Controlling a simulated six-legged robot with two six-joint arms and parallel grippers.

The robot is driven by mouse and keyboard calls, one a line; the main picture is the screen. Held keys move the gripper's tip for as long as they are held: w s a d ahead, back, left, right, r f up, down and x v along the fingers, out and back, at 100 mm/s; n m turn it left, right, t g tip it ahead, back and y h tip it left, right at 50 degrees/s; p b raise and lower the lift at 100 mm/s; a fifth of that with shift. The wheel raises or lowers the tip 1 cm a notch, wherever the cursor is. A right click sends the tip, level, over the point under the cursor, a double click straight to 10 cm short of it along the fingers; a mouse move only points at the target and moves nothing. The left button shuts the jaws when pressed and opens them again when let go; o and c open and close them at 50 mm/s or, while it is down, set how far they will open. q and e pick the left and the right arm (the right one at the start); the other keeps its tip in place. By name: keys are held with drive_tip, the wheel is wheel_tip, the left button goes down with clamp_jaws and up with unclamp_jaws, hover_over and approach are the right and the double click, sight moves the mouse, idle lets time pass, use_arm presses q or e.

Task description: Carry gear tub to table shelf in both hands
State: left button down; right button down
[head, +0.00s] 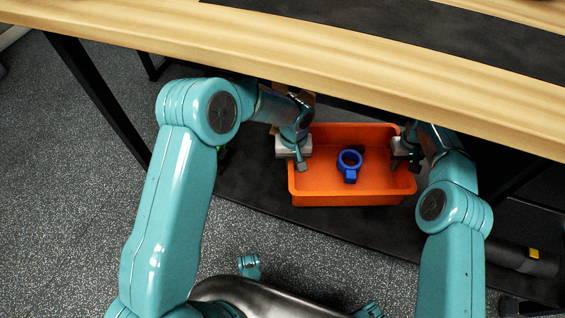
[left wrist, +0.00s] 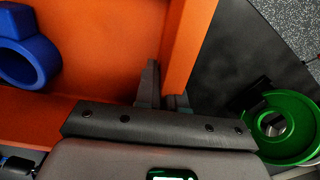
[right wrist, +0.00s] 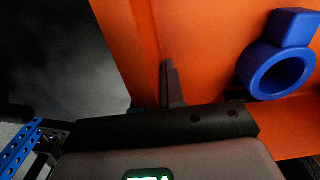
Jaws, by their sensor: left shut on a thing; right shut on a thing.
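The gear tub is an orange open box (head: 335,197) in the head view, under the wooden table top (head: 330,65) and over the dark lower shelf (head: 265,199). A blue ring-shaped piece (head: 349,165) lies inside it. My left gripper (head: 301,152) is shut on the tub's left wall; in the left wrist view its fingers (left wrist: 163,95) straddle the orange wall. My right gripper (head: 404,152) is shut on the right wall; the right wrist view shows a finger (right wrist: 171,85) inside the tub. I cannot tell whether the tub touches the shelf.
A green round thing (left wrist: 287,128) lies beside the tub on the left gripper's side. A blue perforated piece (right wrist: 20,148) is near the right gripper. A black table leg (head: 100,100) stands at left. Speckled floor is open at left.

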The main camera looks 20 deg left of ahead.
use_arm(q)
drive_tip(key=shift+f, duration=0.1)
use_arm(e)
drive_tip(key=shift+f, duration=0.1)
